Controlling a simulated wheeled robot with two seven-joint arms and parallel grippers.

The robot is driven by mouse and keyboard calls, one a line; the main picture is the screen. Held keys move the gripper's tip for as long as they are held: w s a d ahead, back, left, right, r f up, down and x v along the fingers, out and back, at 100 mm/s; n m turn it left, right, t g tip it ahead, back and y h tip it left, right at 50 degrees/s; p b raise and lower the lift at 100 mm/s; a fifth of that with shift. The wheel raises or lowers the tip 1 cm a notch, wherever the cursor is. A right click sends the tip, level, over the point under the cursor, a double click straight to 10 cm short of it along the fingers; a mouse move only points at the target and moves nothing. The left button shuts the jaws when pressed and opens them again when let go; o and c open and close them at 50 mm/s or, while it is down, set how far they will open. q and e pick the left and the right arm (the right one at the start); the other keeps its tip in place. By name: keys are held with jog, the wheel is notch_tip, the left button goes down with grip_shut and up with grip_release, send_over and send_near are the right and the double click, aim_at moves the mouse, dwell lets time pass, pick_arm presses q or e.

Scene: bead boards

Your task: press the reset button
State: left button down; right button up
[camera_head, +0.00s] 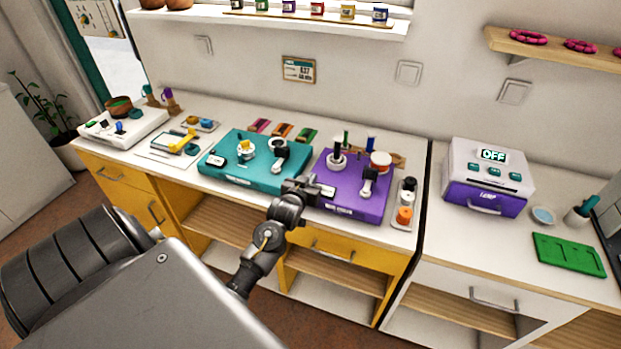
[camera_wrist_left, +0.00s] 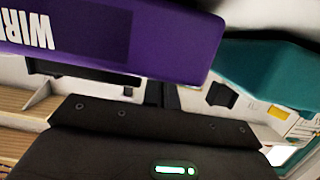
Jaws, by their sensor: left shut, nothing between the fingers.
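No button that I can read as "reset" shows. The purple board (camera_head: 352,200) stands on the counter with a white knob, a black-handled part and a white-and-red round part on it. My left gripper (camera_head: 327,191) is shut and empty at the purple board's front left corner; contact cannot be told. In the left wrist view the purple board's lettered front (camera_wrist_left: 110,35) fills the top, and the teal board (camera_wrist_left: 265,70) is at right. My right gripper is out of view.
A white tray (camera_head: 413,217) with several spools lies right of the purple board. A white and purple oven-like box (camera_head: 487,165) reading OFF stands on the right counter near a green tray (camera_head: 568,254). A white machine (camera_head: 125,125) is at far left.

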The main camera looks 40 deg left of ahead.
pick_arm(q)
jog(key=shift+s+d+f, duration=0.1)
jog(key=shift+s+f, duration=0.05)
jog(key=shift+f, duration=0.4)
notch_tip(320, 180, up, 6)
jog(key=p, duration=0.5)
jog(key=shift+f+p, duration=0.25)
jog(key=shift+p, duration=0.15)
jog(key=shift+s+d+f+b, duration=0.2)
jog(key=shift+s+f+b, duration=0.05)
jog(key=shift+s+b, duration=0.2)
jog(key=shift+s+d+f+b, duration=0.15)
jog(key=shift+s+f+b, duration=0.05)
jog(key=shift+s+b, duration=0.25)
jog(key=b+v, duration=0.1)
jog(key=v, duration=0.7)
jog(key=shift+r, duration=0.35)
